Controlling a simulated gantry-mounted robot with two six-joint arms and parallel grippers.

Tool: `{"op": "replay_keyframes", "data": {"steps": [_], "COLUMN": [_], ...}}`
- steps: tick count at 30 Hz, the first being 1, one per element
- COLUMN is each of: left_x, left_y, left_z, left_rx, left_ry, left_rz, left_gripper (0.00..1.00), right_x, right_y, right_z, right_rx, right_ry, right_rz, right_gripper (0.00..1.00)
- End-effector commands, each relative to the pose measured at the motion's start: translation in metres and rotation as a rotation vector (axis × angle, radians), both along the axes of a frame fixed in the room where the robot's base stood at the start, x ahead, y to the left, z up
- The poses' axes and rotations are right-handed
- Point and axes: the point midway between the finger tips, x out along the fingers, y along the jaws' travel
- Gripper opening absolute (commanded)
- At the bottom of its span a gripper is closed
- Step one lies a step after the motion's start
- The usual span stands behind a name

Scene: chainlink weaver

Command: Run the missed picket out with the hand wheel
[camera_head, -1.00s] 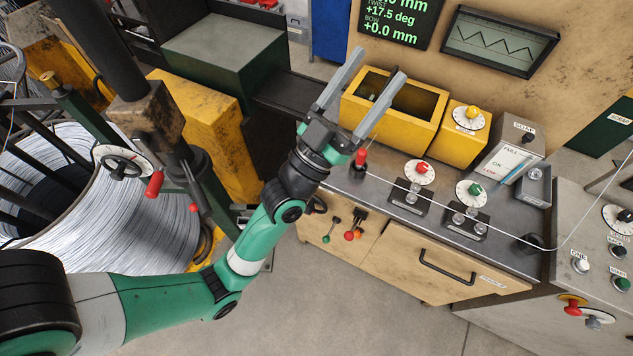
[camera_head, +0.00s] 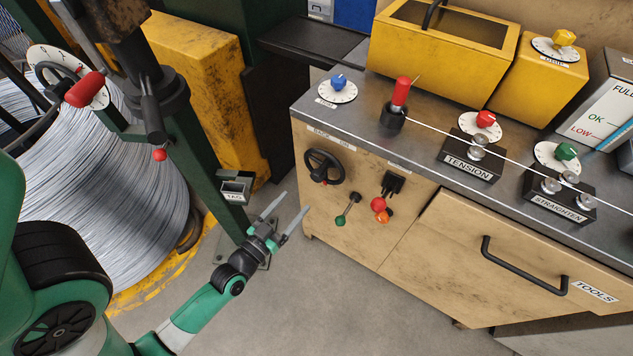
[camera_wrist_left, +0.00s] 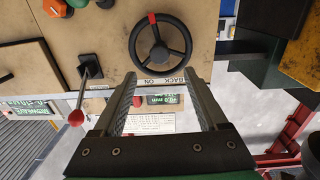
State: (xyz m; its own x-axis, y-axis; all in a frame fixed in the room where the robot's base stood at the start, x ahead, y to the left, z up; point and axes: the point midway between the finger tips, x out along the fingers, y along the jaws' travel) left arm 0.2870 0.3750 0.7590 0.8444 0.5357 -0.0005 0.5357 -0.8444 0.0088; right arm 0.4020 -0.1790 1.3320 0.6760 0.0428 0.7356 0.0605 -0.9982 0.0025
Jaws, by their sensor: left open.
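The black hand wheel (camera_head: 324,166) with a small red mark is on the tan front panel of the bench, under a label. It also shows in the left wrist view (camera_wrist_left: 160,50), upside down, with "BACK" and "ON" lettering beside it. My left gripper (camera_head: 296,203) is open and empty, low and left of the wheel in the head view. In the wrist view its fingers (camera_wrist_left: 160,82) point towards the wheel, with the rim just beyond the tips; I see no grip on it. A wire (camera_head: 428,130) runs along the bench top. I cannot make out a picket. My right gripper is not in view.
Red and green levers (camera_head: 378,204) stick out right of the wheel. A drawer handle (camera_head: 520,270) projects further right. A wire spool (camera_head: 100,190) and a green post (camera_head: 205,180) with a small tag box (camera_head: 235,187) stand to the left. Floor below is clear.

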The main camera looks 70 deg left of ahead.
Motion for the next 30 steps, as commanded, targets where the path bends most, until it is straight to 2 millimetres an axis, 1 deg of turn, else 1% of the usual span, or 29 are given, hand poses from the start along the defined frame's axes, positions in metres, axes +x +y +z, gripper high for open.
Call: {"op": "replay_keyframes", "data": {"steps": [5, 12, 16, 21, 28, 30], "left_x": [0.022, 0.068, 0.086, 0.096, 0.097, 0.097], "left_y": [0.014, 0.043, 0.054, 0.061, 0.061, 0.061], "left_z": [0.002, 0.002, 0.001, 0.001, 0.001, 0.001], "left_rx": [0.002, 0.001, 0.000, 0.001, 0.000, 0.000], "left_ry": [-0.005, -0.003, -0.002, -0.001, 0.000, 0.000], "left_rz": [0.000, -0.001, -0.001, -0.001, -0.001, -0.001], "left_gripper": [0.76, 0.76, 0.76, 0.76, 0.76, 0.63], "right_x": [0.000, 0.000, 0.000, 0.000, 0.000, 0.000], "right_y": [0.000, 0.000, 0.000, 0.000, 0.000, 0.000], "right_z": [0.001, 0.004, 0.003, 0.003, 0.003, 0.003], "right_rx": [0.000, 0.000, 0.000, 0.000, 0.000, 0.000], "right_ry": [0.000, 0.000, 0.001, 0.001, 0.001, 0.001], "right_rz": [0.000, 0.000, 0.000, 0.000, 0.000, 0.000], "right_gripper": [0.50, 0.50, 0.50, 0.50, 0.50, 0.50]}}
